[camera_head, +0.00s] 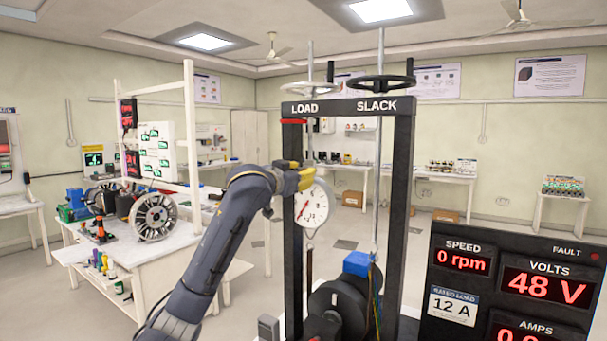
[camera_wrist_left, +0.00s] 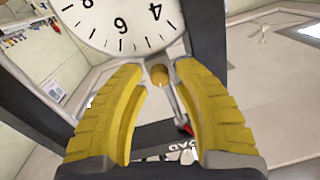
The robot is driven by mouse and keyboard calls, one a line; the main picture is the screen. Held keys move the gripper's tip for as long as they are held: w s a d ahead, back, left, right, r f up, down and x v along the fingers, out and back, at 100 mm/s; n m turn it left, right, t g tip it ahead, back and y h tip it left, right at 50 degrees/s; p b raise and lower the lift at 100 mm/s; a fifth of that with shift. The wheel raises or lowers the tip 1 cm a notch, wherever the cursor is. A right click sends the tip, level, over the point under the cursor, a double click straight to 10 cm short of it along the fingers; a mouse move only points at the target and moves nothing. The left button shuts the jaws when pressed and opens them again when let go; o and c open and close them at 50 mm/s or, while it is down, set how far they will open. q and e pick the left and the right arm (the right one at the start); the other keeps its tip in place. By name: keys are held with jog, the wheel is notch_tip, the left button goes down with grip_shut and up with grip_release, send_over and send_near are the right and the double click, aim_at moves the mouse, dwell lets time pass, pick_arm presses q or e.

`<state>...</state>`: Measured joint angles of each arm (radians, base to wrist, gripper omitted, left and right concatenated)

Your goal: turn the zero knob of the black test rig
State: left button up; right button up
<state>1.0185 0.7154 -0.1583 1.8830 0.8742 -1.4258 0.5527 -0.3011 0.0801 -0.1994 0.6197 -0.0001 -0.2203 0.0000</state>
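The black test rig (camera_head: 402,200) stands upright with "LOAD" and "SLACK" on its crossbar. A round white dial (camera_head: 312,208) with a red needle hangs under the LOAD side; it shows upside down in the left wrist view (camera_wrist_left: 118,22). A small brass zero knob (camera_wrist_left: 160,75) sits at the dial's rim, between my fingertips in the wrist view. My left gripper (camera_head: 304,178) has yellow fingers at the top of the dial. The fingers are apart, with a visible gap on each side of the knob. The knob is hidden in the head view. My right gripper is not in view.
A display panel (camera_head: 515,285) reading 0 rpm and 48 V stands at front right. A white bench (camera_head: 125,255) with equipment is at left. The rig's uprights are close to my left gripper.

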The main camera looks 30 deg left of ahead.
pick_arm(q)
jog(key=shift+w, duration=0.55)
grip_shut()
